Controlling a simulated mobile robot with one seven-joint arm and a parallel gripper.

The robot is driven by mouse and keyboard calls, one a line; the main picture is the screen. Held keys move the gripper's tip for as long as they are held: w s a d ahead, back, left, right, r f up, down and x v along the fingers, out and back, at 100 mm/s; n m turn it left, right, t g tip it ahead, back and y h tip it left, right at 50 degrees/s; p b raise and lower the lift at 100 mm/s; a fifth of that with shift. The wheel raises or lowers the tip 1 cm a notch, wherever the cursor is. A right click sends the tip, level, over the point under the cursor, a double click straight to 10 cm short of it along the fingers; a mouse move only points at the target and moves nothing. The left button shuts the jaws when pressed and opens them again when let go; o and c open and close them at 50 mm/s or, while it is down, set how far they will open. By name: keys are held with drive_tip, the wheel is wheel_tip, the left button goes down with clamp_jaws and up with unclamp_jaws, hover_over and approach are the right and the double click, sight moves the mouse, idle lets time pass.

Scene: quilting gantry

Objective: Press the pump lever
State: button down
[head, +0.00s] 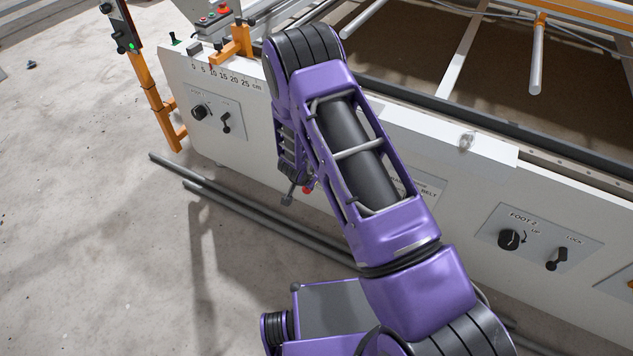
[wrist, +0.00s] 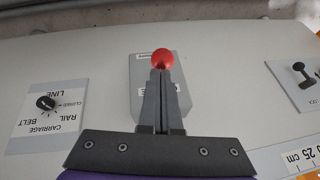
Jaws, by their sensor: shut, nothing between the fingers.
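The pump lever's red ball knob (wrist: 162,59) shows in the wrist view in front of a grey plate (wrist: 145,88) on the white side panel. My gripper (wrist: 162,74) is shut and empty, with its dark fingertips at the near edge of the knob in the picture. I cannot tell whether they touch it. The fingers cover part of the plate's label and any lever stem. In the head view a bit of the red knob (head: 307,189) shows beside the end of my arm, which hides most of the lever and gripper.
In the wrist view a carriage rail/belt line knob (wrist: 46,103) is left and a lock lever (wrist: 303,73) right. In the head view a FOOT 2 panel (head: 570,236) is right, and grey rods (head: 250,209) lie on the floor along the panel. Open floor extends left.

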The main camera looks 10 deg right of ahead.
drive_tip(key=shift+w+d+f+b, duration=0.1)
drive_tip(key=shift+f+b, duration=0.3)
drive_tip(key=shift+f, duration=0.55)
drive_tip(key=shift+w+d+f+b, duration=0.1)
drive_tip(key=shift+f+b, duration=0.3)
drive_tip(key=shift+f, duration=0.65)
drive_tip(key=shift+d+r+p, duration=0.1)
drive_tip(key=shift+r+p, duration=0.2)
drive_tip(key=shift+r, duration=0.15)
drive_tip(key=s+a+f+p+v, duration=0.1)
drive_tip(key=p+v, duration=0.2)
drive_tip(key=v, duration=0.9)
drive_tip(key=shift+s+r, duration=0.35)
drive_tip(key=shift+s, duration=0.1)
